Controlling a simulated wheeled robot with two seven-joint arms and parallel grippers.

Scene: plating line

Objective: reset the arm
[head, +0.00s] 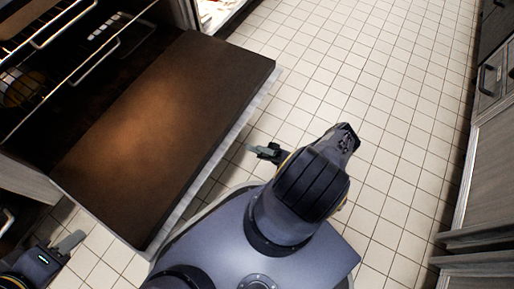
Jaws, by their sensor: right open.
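My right arm reaches up and forward from my base at the centre. Part of my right gripper (266,151) shows past the arm, beside the oven door's right edge and above the tiled floor. It is open, with nothing seen in it, though the arm hides part of it. My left gripper (68,243) is at the bottom left corner, below the door's near left side. One grey finger shows clearly, and I cannot tell how far its jaws are apart.
The oven (30,75) stands at the upper left with wire racks inside. Its brown-faced door (165,120) hangs open, close to both grippers. Grey cabinets (492,160) line the right edge. The tiled floor (390,80) between is clear.

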